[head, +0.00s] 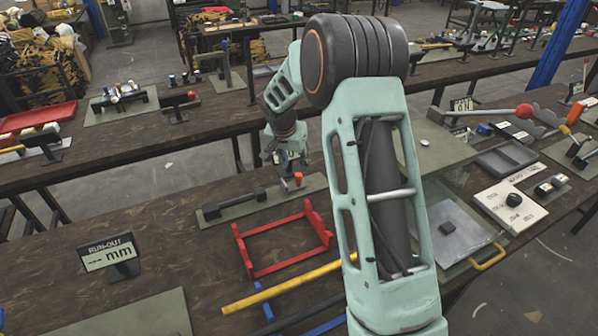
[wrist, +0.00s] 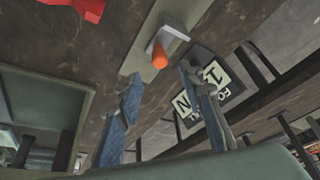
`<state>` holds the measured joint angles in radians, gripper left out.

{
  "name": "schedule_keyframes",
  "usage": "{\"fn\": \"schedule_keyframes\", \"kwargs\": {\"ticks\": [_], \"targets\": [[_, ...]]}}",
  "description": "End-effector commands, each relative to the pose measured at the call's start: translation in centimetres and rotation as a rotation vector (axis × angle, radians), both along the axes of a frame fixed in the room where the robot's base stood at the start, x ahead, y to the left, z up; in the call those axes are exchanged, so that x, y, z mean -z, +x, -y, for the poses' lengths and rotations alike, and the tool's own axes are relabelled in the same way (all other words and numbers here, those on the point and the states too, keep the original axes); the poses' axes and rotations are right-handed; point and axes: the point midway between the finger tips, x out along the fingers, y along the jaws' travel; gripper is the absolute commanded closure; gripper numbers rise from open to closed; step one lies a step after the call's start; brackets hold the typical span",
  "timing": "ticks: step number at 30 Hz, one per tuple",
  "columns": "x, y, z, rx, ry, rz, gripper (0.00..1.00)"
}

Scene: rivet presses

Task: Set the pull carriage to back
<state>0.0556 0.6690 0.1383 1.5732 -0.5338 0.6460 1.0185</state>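The likely pull carriage is a small grey block with an orange knob (head: 298,177), at the right end of a long grey-green plate (head: 262,209) on the near bench. In the wrist view the orange-tipped peg (wrist: 160,56) stands on the grey plate (wrist: 137,58), ahead of the fingers. My gripper (head: 290,165) hangs just behind and above the knob in the head view. In the wrist view my gripper (wrist: 161,74) is open, with its two blue fingers apart on either side of the knob's line. I cannot tell whether they touch the knob.
A black bar with end blocks (head: 233,204) lies on the plate's left part. A red frame (head: 283,272) and a yellow bar (head: 280,287) lie in front. A force display (wrist: 213,100) stands close to the right finger. A run-out display (head: 110,254) stands left.

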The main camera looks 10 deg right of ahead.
Motion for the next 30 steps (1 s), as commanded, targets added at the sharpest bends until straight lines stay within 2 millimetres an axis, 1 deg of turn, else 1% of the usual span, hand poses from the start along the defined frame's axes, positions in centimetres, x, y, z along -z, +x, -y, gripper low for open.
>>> {"fn": "schedule_keyframes", "kwargs": {"ticks": [1,3,9,15,19,27,30], "targets": [[0.9,0.2,0.3,0.001,0.0,-0.005,0.65],[2.1,0.6,0.6,0.001,0.0,-0.005,0.65],[5.0,1.6,1.2,0.0,0.0,-0.004,0.65],[6.6,2.3,1.6,-0.001,-0.001,-0.002,0.65],[7.0,2.4,1.7,-0.001,-0.001,-0.001,0.65],[7.1,2.5,1.7,-0.001,-0.002,0.0,0.65],[7.1,2.5,1.7,-0.001,-0.001,-0.001,0.76]]}}
